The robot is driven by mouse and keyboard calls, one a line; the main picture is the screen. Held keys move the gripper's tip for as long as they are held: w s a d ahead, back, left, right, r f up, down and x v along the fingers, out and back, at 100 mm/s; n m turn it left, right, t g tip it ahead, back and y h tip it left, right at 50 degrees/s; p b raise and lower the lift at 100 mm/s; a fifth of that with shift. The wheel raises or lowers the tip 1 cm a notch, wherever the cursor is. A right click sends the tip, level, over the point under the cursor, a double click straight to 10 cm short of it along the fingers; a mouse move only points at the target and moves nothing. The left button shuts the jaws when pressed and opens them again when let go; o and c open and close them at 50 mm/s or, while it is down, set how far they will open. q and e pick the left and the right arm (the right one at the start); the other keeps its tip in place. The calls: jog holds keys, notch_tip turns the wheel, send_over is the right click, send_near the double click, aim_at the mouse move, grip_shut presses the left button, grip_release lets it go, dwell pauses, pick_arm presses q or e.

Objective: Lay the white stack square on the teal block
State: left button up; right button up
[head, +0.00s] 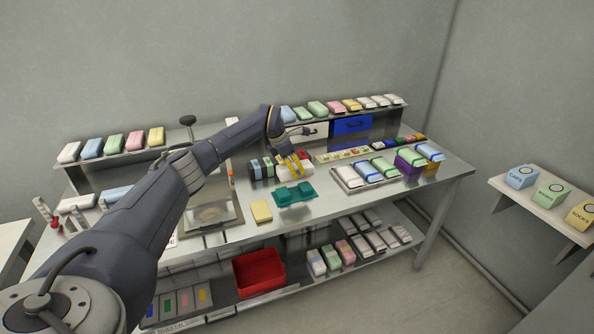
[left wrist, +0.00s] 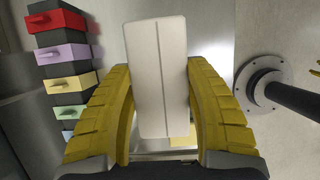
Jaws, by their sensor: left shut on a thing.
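My left gripper (head: 294,164) has yellow fingers and is above the middle of the workbench. In the left wrist view the gripper (left wrist: 165,115) is shut on the white stack (left wrist: 160,65), a long white block with a line down its length, between the two fingers. In the head view the fingers partly cover white surfaces, so the stack's edges are hard to make out. The teal block (head: 293,194) lies on the bench just in front of the gripper, apart from it as far as I can tell. My right gripper is not in view.
A yellow packet (head: 261,212) lies left of the teal block. A tray (head: 345,182) of coloured packs stands to the right, beside a purple box (head: 408,160). A red bin (head: 259,272) is on the lower shelf. Coloured drawers (left wrist: 62,53) stand left in the left wrist view.

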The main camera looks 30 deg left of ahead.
aim_at(286, 168)
pick_arm(q)
jog(key=shift+a+f, duration=0.1)
jog(key=shift+f, duration=0.05)
jog(key=shift+f, duration=3.1)
jog(key=shift+f, duration=0.2)
jog(key=o, duration=1)
jog(key=shift+o, duration=0.2)
jog(key=v, duration=1.2)
